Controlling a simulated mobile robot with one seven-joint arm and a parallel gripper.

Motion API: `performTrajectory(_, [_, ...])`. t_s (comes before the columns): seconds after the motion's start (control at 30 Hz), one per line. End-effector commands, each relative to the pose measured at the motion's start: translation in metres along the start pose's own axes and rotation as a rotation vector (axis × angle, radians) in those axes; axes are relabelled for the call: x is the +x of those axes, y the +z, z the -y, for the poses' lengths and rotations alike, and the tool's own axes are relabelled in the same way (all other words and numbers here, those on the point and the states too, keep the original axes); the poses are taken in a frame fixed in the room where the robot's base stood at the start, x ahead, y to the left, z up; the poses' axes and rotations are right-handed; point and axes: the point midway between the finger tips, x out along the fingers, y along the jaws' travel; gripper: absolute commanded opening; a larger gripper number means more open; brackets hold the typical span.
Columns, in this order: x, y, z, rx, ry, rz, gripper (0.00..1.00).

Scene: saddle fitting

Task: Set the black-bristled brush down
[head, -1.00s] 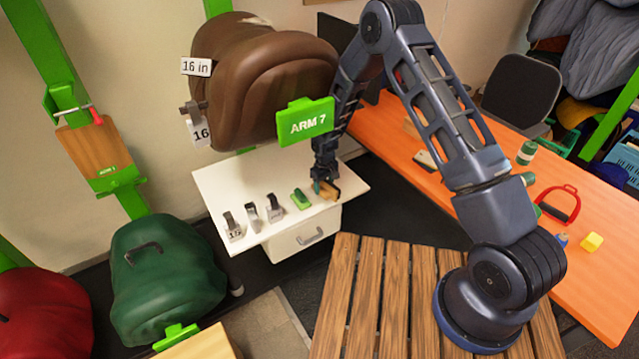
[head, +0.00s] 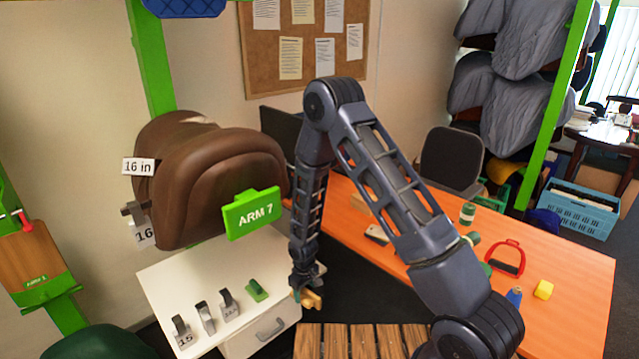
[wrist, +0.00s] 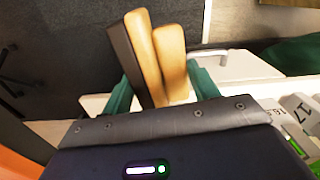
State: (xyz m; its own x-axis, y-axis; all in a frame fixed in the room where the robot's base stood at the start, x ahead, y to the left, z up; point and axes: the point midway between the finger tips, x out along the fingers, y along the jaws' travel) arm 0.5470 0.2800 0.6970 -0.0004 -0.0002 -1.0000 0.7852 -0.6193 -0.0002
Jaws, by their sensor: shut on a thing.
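The brush (wrist: 146,55) has a wooden back and a dark strip of bristles along its left side in the wrist view. My gripper (wrist: 162,92) has its teal fingers on either side of the brush and is shut on it. In the head view my gripper (head: 302,289) hangs at the right front edge of the white cabinet (head: 160,275). The wooden brush (head: 313,300) shows just below the fingers, off the cabinet top and near the slatted wooden platform. Its bristles are hard to make out there.
Several grey metal pieces with number labels (head: 228,302) and a green piece (head: 257,290) stand on the cabinet top. The brown saddle (head: 215,170) and green ARM 7 sign (head: 252,212) are above. The orange table (head: 570,265) is right; the slatted platform (head: 350,342) is in front.

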Motion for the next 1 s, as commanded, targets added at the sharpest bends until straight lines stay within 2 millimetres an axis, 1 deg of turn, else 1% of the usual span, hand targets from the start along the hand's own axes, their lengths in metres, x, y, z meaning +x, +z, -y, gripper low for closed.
performTrajectory(0.07, [-0.009,-0.003,-0.017,0.071,0.001,-0.003,0.33])
performTrajectory(0.17, [-0.025,-0.004,-0.047,0.223,0.001,-0.004,0.33])
performTrajectory(0.3, [-0.058,-0.004,-0.102,0.512,0.001,-0.007,0.33])
performTrajectory(0.4, [-0.08,0.0,-0.132,0.69,0.001,-0.005,0.33])
performTrajectory(0.5, [-0.1,0.004,-0.159,0.847,0.0,-0.005,0.33])
performTrajectory(0.63, [-0.126,0.01,-0.188,1.029,0.0,-0.004,0.33])
performTrajectory(0.87, [-0.14,0.023,-0.242,1.082,0.0,-0.003,0.33])
performTrajectory(0.97, [-0.148,0.032,-0.269,1.105,0.0,-0.003,0.33])
performTrajectory(1.0, [-0.151,0.036,-0.281,1.117,0.0,-0.003,0.33])
